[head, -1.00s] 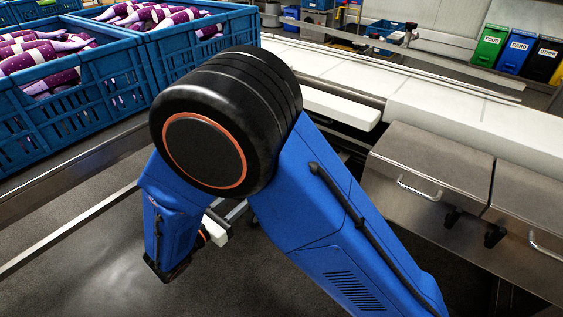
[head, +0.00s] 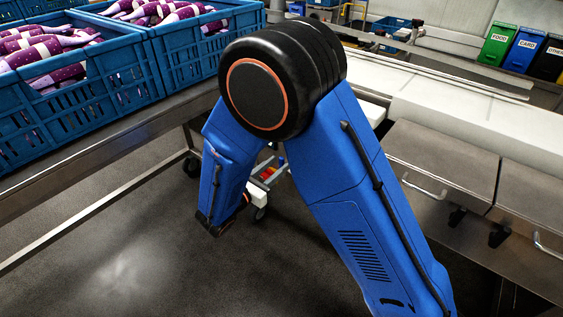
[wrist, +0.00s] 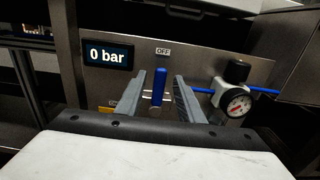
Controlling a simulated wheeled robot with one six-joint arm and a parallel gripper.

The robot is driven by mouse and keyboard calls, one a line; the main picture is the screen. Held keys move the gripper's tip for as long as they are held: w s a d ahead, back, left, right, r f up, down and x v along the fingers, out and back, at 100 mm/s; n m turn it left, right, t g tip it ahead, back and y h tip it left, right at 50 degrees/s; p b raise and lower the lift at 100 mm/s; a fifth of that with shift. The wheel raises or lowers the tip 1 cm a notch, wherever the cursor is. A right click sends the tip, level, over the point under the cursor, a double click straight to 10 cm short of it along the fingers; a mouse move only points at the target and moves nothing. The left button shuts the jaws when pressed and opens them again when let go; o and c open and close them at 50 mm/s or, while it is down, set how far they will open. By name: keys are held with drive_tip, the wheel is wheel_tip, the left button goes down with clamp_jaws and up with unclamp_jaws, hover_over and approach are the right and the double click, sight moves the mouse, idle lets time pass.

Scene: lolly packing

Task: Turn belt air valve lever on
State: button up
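In the wrist view the blue belt air valve lever (wrist: 158,84) stands upright on a steel panel, just below a label (wrist: 163,51) reading OFF. A display (wrist: 108,56) left of it reads 0 bar. My gripper (wrist: 160,92) is open, with one grey finger on each side of the lever in the picture. Gaps show between the lever and both fingers, and I cannot tell how far the lever reaches in between them. In the head view the lever and the fingertips are not visible.
A round pressure gauge (wrist: 236,102) with a dark knob and blue tubing sits right of the lever. In the head view, blue crates (head: 110,80) of purple-wrapped items stand at upper left. Steel covers (head: 445,165) and a white conveyor (head: 465,110) lie at right. Open floor shows at lower left.

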sight(280, 162)
drive_tip(key=shift+x, duration=1.6)
clamp_jaws()
